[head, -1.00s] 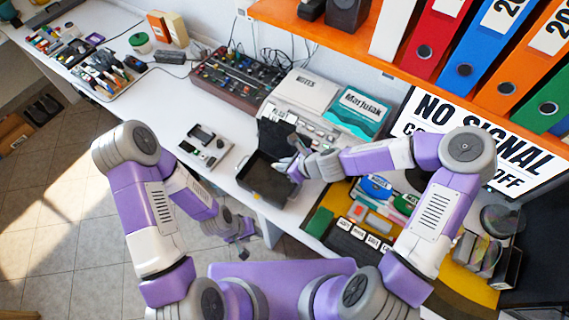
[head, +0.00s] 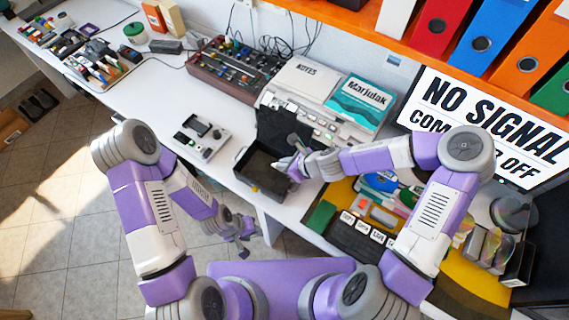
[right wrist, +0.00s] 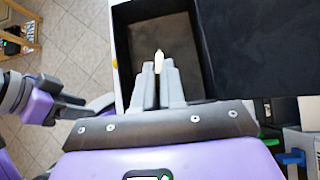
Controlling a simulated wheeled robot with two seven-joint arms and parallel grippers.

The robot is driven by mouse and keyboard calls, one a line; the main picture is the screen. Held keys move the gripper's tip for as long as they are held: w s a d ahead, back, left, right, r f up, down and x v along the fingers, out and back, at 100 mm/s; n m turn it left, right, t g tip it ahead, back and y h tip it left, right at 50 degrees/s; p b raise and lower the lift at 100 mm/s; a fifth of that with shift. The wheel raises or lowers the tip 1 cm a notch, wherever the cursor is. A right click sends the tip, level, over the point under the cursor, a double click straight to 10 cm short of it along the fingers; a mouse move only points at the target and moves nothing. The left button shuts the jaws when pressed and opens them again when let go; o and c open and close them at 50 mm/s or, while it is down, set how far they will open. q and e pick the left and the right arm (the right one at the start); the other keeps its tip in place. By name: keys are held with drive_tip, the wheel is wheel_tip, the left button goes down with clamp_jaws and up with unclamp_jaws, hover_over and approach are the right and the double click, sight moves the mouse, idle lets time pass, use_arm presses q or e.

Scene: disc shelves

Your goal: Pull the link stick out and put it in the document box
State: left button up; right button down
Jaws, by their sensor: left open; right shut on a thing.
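The link stick (right wrist: 158,62) is a small pale piece pinched between the fingertips of my right gripper (right wrist: 155,70) in the right wrist view. The document box (right wrist: 203,45) is a dark open case with its lid tipped back. The held stick is over the box's interior in that view; its height above the floor of the box is hard to tell. In the head view the box (head: 254,182) sits at the desk's front edge, with my right gripper (head: 288,167) at its right side. My left gripper (head: 243,230) hangs open and empty below the desk edge.
A small white device (head: 203,138) lies on the desk left of the box. A grey-white machine (head: 298,90) and a brown mixer (head: 235,70) stand behind. A yellow-black mat (head: 470,275) with small items lies right.

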drive_tip(key=shift+f, duration=0.3)
drive_tip(key=c, duration=1.1)
unclamp_jaws()
drive_tip(key=shift+c, duration=0.2)
drive_tip(key=p+v, duration=0.1)
drive_tip(key=v, duration=0.6)
drive_tip(key=shift+d+r, duration=0.15)
drive_tip(key=shift+r, duration=0.15)
drive_tip(key=shift+s+f, duration=0.1)
drive_tip(key=shift+s, duration=0.1)
